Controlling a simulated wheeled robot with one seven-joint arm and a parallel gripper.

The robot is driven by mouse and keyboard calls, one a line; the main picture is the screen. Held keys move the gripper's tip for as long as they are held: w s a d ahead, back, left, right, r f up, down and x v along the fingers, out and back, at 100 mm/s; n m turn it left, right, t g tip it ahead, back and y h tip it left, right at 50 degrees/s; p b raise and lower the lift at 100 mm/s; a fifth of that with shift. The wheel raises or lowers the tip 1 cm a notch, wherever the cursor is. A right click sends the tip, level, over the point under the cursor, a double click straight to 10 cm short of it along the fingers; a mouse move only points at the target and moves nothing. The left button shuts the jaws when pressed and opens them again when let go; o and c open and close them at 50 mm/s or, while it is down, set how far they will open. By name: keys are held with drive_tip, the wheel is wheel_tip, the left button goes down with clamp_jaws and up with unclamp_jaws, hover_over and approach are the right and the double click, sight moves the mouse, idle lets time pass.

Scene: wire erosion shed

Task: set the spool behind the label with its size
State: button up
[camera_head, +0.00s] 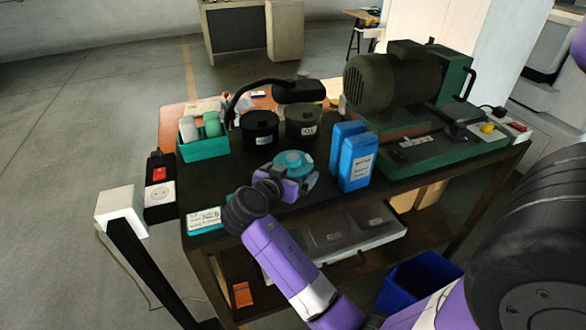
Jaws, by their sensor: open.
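A teal round item that looks like the spool (293,159) lies on the dark bench top, with a small pale label on its edge. My gripper (295,180) is open at its near side, low over the bench. The gripper partly hides the item, and I cannot tell whether the fingers touch it. Two dark round pots, one black (259,126) and one grey-brown (302,118), stand behind it with white labels on their fronts. The label print is too small to read surely. A white written card (203,219) lies at the bench's near left corner.
Two blue boxes (356,163) stand close to the right of my gripper. A green motor machine (410,95) fills the right side. Bare bench (215,185) shows left of the gripper.

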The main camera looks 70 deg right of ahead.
drive_tip(key=c, duration=2)
drive_tip(key=shift+r, duration=0.1)
clamp_jaws()
